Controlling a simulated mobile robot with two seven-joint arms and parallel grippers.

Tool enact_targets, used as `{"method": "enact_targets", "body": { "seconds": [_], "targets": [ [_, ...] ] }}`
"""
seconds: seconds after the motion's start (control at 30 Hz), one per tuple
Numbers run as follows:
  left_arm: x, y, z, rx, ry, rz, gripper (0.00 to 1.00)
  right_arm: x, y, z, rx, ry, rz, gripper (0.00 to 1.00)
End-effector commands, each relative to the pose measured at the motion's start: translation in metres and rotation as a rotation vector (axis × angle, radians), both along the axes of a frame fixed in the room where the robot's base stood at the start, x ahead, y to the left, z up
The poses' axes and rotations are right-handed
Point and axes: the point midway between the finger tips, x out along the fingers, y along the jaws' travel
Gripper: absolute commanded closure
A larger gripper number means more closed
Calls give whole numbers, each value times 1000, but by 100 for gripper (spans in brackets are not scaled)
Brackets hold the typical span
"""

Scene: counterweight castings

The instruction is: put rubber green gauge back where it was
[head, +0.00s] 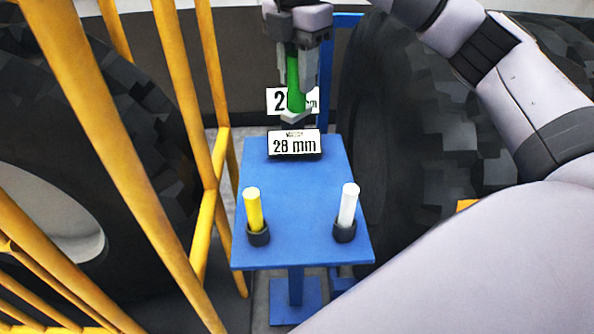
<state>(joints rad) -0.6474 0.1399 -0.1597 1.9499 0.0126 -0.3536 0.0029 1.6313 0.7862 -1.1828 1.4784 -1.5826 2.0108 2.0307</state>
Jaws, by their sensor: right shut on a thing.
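My right gripper (296,115) is shut on the green gauge (293,80), a green cylinder, at the top middle of the head view. It is held upright, partly covered by the fingers, and appears above the far end of the blue stand (295,190). A yellow gauge (253,208) stands in a black holder (258,236) at the near left of the stand. A white gauge (349,204) stands in a black holder (345,233) at the near right. No empty holder shows. My left gripper is not in view.
A display reading "28 mm" (294,145) sits on the stand's far part. Behind the gripper is a white sign (278,101), partly hidden. Yellow railings (205,225) run close along the left. Large black tyres stand on both sides. The stand's middle is clear.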

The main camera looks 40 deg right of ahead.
Motion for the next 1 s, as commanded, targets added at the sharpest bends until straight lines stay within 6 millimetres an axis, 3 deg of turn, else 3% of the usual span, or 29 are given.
{"method": "enact_targets", "body": {
  "seconds": [0.1, 0.6, 1.0],
  "targets": [
    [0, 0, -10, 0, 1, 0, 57, -1, 0, -29, 2, 6, 1, 90],
    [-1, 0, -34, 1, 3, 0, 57, -1, 1, -125, 2, 4, 2, 90],
    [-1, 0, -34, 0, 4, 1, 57, -1, 0, -159, -1, 3, 0, 90]
  ]
}}
